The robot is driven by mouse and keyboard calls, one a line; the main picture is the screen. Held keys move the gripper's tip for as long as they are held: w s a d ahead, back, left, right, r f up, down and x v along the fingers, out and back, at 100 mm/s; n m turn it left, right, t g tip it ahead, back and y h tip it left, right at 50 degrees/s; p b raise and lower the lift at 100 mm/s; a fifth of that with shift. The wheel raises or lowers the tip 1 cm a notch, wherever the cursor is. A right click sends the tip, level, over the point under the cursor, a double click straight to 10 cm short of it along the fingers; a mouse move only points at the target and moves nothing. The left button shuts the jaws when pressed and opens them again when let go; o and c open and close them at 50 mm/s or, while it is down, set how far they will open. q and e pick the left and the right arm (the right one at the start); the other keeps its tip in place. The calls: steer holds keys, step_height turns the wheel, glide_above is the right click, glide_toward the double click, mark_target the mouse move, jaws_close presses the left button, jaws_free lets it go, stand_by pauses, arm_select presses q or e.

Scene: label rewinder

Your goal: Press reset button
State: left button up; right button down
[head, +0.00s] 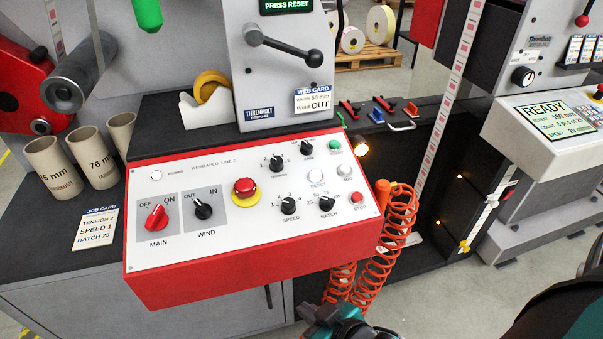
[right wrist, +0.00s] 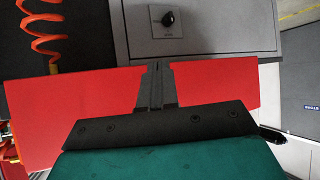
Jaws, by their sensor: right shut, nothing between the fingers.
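The control panel (head: 200,250) is a red box with a white sloped face. Its white reset button (head: 315,175) sits right of the emergency stop, with a small label under it that seems to read RESET. The screen above (head: 286,5) reads PRESS RESET. My right gripper (head: 330,312), teal and dark, is at the bottom edge of the head view, below and in front of the panel, apart from the button. In the right wrist view its fingers (right wrist: 156,75) are together and empty in front of a red surface. My left gripper is not in view.
A red mushroom emergency stop (head: 245,188), a green start button (head: 334,145), a white button (head: 344,169) and a red stop button (head: 357,197) share the panel with several knobs. An orange coiled hose (head: 395,225) hangs at its right side. Cardboard cores (head: 98,157) stand left.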

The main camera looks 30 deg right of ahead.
mark_target(316, 175)
arm_select(q)
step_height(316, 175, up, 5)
steer(key=p, duration=0.4)
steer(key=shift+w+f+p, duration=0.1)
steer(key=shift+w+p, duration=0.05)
steer(key=shift+p, duration=0.2)
arm_select(e)
steer(key=w+d+r+m, duration=0.2)
steer(key=w+d+r, duration=0.2)
steer(key=r, duration=0.5)
steer(key=w+d+r+m, duration=0.2)
steer(key=w+d+r, duration=0.2)
steer(key=r, duration=0.5)
steer(key=w+d+r+m+y, duration=0.1)
steer(key=w+d+r+m, duration=0.1)
steer(key=w+d+r, duration=0.2)
steer(key=w+r, duration=0.3)
steer(key=r, duration=0.3)
steer(key=shift+d+t, duration=0.3)
steer(key=shift+d, duration=0.05)
